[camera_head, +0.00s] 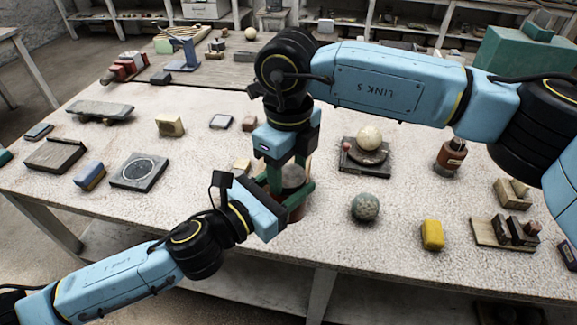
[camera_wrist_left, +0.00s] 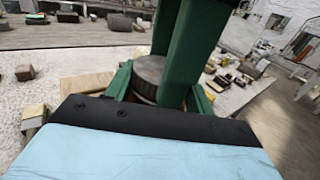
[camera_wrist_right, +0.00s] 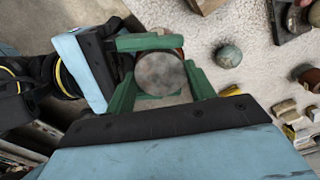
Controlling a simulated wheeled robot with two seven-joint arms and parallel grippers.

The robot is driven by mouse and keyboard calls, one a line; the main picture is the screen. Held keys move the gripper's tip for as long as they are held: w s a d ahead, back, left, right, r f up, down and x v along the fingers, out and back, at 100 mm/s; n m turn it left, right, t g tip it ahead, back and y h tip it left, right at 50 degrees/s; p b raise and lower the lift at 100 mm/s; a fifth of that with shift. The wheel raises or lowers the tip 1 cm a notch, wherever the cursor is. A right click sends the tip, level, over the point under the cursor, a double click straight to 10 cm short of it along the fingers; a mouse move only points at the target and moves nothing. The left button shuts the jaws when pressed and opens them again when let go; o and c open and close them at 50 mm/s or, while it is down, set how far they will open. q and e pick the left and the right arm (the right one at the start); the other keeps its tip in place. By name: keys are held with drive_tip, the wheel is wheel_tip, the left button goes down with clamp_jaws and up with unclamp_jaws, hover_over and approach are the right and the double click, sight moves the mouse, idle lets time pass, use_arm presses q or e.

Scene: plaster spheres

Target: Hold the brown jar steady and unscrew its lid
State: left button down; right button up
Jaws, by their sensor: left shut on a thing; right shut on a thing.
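The brown jar (camera_head: 299,212) stands upright near the front middle of the table, mostly hidden by my grippers. Its round grey lid (camera_head: 293,176) is on top of it, and the lid also shows in the left wrist view (camera_wrist_left: 149,70) and the right wrist view (camera_wrist_right: 160,73). My left gripper (camera_head: 290,196) comes in from the left, low down, and is shut around the jar's body. My right gripper (camera_head: 291,170) reaches down from above, with its green fingers shut on either side of the lid. I cannot tell whether the lid has turned.
A grey-green sphere (camera_head: 365,207) and a yellow block (camera_head: 432,235) lie to the right. A red-brown bottle (camera_head: 449,156) and a dark stand with a pale ball (camera_head: 369,138) are behind them. A dial plate (camera_head: 139,171) lies left. The table's front edge is close.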

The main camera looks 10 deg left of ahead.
drive_tip(key=shift+w, duration=0.1)
idle(0.8)
drive_tip(key=o, duration=1.1)
